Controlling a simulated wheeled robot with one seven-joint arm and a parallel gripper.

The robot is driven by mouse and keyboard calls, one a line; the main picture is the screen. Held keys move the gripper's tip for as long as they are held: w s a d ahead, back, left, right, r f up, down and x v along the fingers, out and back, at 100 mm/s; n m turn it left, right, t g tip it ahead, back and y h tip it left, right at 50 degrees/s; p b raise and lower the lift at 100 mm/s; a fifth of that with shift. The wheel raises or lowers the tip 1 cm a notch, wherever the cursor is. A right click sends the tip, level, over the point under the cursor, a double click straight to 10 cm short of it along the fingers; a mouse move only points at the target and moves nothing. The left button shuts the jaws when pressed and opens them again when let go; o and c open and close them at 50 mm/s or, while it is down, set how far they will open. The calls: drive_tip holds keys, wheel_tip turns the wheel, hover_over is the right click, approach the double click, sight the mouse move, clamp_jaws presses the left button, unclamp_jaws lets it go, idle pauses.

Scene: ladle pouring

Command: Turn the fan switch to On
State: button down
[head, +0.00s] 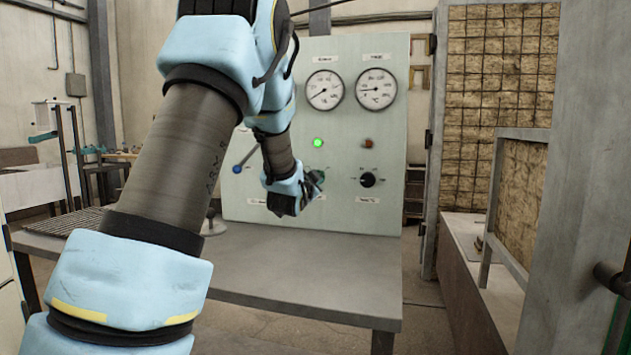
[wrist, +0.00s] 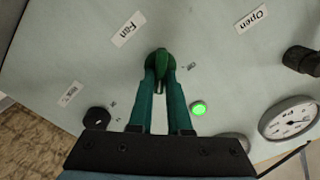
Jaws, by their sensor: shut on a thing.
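In the head view my gripper (head: 312,182) is at the panel's lower middle, and my wrist hides most of the knob. Small marks sit around the knob, too small to read. A green lamp (wrist: 197,108) near the knob is lit; it also shows in the head view (head: 318,142).
A black knob (head: 368,180) sits to the right of my gripper, below a dark red lamp (head: 368,143). Two gauges (head: 324,90) are above. A blue-tipped lever (head: 240,166) is at left. The grey table (head: 330,285) in front is largely bare.

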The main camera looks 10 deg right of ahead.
drive_tip(key=c, duration=0.9)
unclamp_jaws()
drive_tip(key=shift+o, duration=0.2)
drive_tip(key=shift+s, duration=0.1)
drive_tip(key=b+v, duration=0.1)
drive_tip(key=v, duration=0.9)
drive_tip(key=shift+s+a, duration=0.15)
drive_tip(key=shift+s, duration=0.2)
